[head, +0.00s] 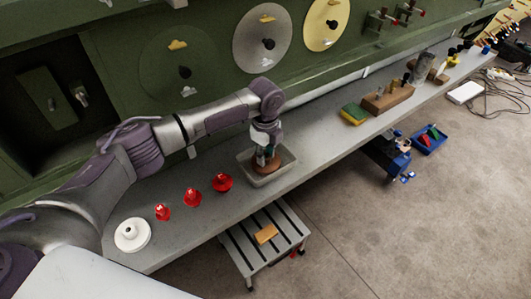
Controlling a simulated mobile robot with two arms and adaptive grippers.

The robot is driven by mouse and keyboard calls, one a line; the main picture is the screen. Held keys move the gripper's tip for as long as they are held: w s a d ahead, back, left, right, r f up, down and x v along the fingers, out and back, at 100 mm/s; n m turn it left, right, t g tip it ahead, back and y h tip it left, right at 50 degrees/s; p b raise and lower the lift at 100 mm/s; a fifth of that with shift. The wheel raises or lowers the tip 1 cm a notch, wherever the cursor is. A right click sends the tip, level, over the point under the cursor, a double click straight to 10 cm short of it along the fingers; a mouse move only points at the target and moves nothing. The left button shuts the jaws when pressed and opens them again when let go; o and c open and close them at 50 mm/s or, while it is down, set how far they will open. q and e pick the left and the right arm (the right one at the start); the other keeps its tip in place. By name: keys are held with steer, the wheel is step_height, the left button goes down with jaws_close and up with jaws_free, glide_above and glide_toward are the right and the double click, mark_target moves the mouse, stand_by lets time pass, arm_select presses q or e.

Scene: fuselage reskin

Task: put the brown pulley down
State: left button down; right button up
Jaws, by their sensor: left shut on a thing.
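The brown pulley (267,167) is at the grey tray (285,170) on the bench, right under my left gripper (264,156). My left gripper points down and is shut on the pulley. The gripper and arm hide part of the pulley, and I cannot tell whether it touches the tray floor. My right gripper does not show.
Several red knobs (192,197) and a white round piece (132,235) stand on the bench (210,215) left of the tray. A sponge (353,113) and a wooden block (387,98) sit to the right. A slatted stool (240,239) with a tan block stands below.

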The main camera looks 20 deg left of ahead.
arm_select(q)
steer(key=c, duration=0.8)
jaws_free()
steer(key=shift+f, duration=0.1)
steer(key=shift+c, duration=0.2)
step_height(320, 180, up, 12)
steer(key=b, duration=0.3)
